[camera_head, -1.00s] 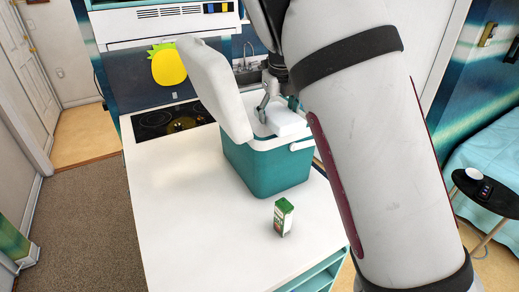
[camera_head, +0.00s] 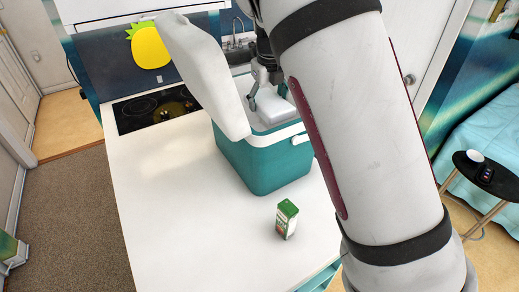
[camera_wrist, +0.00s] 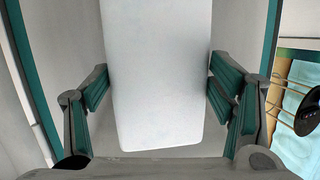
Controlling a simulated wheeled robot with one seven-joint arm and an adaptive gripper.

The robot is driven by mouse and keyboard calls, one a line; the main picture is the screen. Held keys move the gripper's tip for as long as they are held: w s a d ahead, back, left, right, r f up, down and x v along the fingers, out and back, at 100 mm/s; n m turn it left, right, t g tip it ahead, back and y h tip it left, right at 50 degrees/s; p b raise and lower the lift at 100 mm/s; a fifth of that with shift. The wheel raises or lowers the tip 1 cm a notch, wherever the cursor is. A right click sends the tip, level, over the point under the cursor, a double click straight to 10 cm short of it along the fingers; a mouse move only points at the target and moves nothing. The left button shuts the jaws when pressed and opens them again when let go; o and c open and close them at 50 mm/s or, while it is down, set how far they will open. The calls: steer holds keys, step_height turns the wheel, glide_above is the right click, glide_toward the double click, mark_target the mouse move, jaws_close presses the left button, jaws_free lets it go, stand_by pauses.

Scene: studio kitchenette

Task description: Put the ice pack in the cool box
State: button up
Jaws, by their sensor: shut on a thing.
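The cool box (camera_head: 262,165) is teal with a white rim and stands on the white counter. Its thick white lid (camera_head: 205,75) is tilted open on the left. My gripper (camera_head: 268,100) is at the box's open top, pointing down, partly hidden by the lid and my arm. It is shut on the ice pack (camera_head: 272,108), a white block that shows low in the opening. In the wrist view the ice pack (camera_wrist: 158,80) sits between the two fingers, with pale box walls around it. How far it is from the box floor cannot be told.
A small green and white carton (camera_head: 286,219) stands on the counter (camera_head: 180,220) in front of the box. A dark cooktop (camera_head: 155,108) lies behind left, and a sink (camera_head: 238,55) behind. The counter's left front is clear.

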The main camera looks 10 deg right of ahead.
step_height(320, 180, down, 15)
steer(key=shift+r+b, duration=0.15)
steer(key=shift+b, duration=0.95)
steer(key=shift+f, duration=2.25)
steer(key=o, duration=1.4)
steer(key=shift+f, duration=0.15)
steer(key=v, duration=1.2)
steer(key=shift+p, duration=0.4)
